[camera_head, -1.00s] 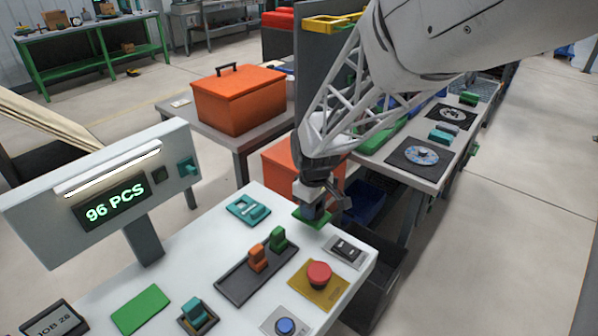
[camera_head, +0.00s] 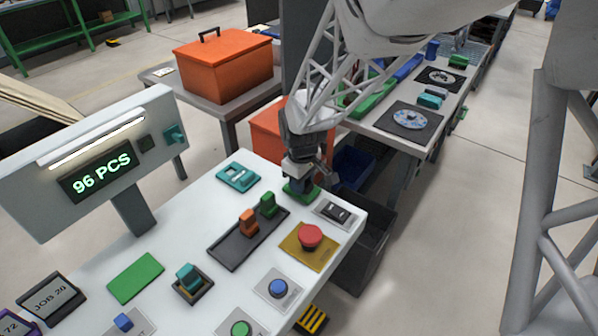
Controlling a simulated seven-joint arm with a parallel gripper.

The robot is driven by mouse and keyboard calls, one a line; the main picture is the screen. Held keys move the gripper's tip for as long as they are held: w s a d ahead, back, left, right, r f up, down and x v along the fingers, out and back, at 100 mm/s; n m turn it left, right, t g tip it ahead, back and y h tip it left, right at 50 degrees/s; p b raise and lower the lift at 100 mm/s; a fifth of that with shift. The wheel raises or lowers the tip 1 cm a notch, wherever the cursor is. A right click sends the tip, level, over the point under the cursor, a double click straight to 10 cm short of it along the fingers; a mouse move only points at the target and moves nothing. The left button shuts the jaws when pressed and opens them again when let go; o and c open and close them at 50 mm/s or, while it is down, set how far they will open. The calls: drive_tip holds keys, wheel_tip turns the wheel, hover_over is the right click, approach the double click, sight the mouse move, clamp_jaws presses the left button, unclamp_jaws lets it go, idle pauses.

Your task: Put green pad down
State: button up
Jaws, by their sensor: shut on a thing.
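The green pad (camera_head: 301,193) is under my gripper (camera_head: 299,180) at the far edge of the white console (camera_head: 200,225). My gripper points down and is shut on the pad's upper part, which is mostly hidden by the fingers. The pad is about level and sits between the teal switch piece (camera_head: 237,176) and the grey rocker switch plate (camera_head: 338,213). It is at or very close to the console top; I cannot tell whether it touches.
Near the pad are a dark slide plate with a green block (camera_head: 268,205) and an orange block (camera_head: 249,222), and a red button (camera_head: 310,237) on yellow. A flat green rectangle (camera_head: 136,278) lies at front left. A dark bin (camera_head: 363,250) stands beyond the right edge.

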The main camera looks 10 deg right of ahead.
drive_tip(key=o, duration=0.9)
drive_tip(key=shift+f, duration=0.15)
drive_tip(key=shift+c, duration=0.2)
drive_tip(key=shift+r, duration=0.2)
wheel_tip(320, 180, up, 12)
drive_tip(key=shift+s, duration=0.1)
idle(0.5)
